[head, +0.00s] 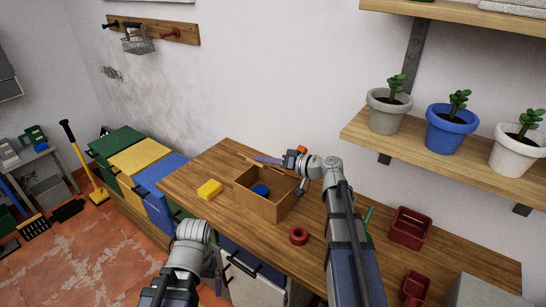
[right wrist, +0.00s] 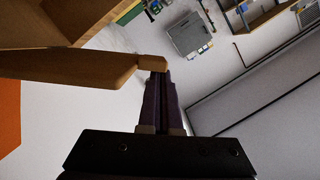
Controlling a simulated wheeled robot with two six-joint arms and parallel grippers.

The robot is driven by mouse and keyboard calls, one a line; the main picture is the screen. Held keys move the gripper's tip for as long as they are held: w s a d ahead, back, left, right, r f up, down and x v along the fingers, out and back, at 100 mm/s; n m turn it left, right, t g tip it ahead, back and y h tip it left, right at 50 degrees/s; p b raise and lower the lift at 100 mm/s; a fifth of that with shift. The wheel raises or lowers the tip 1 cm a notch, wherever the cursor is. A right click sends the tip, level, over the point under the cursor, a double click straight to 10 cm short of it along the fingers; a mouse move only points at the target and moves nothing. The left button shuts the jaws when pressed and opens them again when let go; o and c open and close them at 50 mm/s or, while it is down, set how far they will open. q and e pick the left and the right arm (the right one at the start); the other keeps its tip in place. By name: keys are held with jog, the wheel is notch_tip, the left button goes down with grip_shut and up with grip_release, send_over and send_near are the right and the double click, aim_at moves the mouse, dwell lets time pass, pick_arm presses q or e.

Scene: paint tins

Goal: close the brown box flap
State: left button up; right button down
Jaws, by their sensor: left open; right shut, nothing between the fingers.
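The open brown box (head: 272,206) stands on the wooden workbench, with a blue item (head: 260,190) inside. Its raised flap (head: 284,171) shows at the far side, partly hidden by my right gripper. My right gripper (head: 262,160) has purple fingers, is shut and empty, and is at the box's far side. In the right wrist view, brown cardboard (right wrist: 75,72) fills the upper left, and its edge lies at the closed fingertips; I cannot tell whether they touch. My left gripper (head: 219,280) is low in front of the bench, mostly hidden by its wrist, away from the box.
Red bins (head: 410,228) stand at the right. A shelf with potted plants (head: 452,128) hangs above the bench's right side.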

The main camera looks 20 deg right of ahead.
jog(key=s+a+f+n+h+b, duration=0.1)
jog(key=a+f+n+b, duration=0.1)
jog(key=f+b, duration=0.2)
jog(key=s+a+f+n+h+b, duration=0.1)
jog(key=s+a+f+n+b, duration=0.1)
jog(key=f+b, duration=0.3)
jog(key=shift+a+f+n+t, duration=0.35)
jog(key=shift+f+n, duration=0.45)
jog(key=shift+f, duration=0.3)
jog(key=shift+s+r, duration=0.1)
jog(key=shift+s, duration=0.05)
jog(key=p+v, duration=0.1)
jog(key=v, duration=0.6)
jog(key=shift+s+d+p, duration=0.25)
jog(key=shift+s+p, duration=0.05)
jog(key=shift+p, duration=0.1)
jog(key=shift+r, duration=0.1)
